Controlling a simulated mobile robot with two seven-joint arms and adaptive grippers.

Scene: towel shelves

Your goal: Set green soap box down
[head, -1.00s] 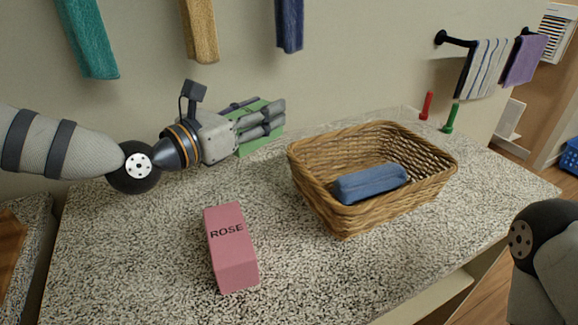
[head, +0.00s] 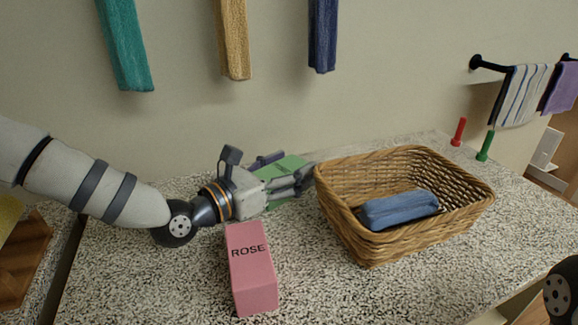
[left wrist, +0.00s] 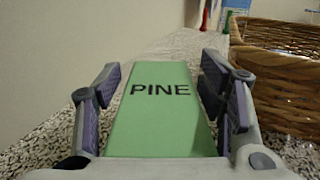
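The green soap box (head: 285,167), marked PINE, is at the back of the speckled counter, left of the basket and near the wall. It looks to be on the counter, but its base is partly hidden by my fingers. My left gripper (head: 288,180) is around the box. In the left wrist view the green box (left wrist: 160,115) lies between the two fingers, and a narrow strip of counter shows between it and the left finger, so the fingers look open. My right gripper is out of view; only part of my right arm shows at the lower right.
A pink ROSE box (head: 252,270) stands in front of my left gripper. Towels hang on the wall. The front left counter is clear.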

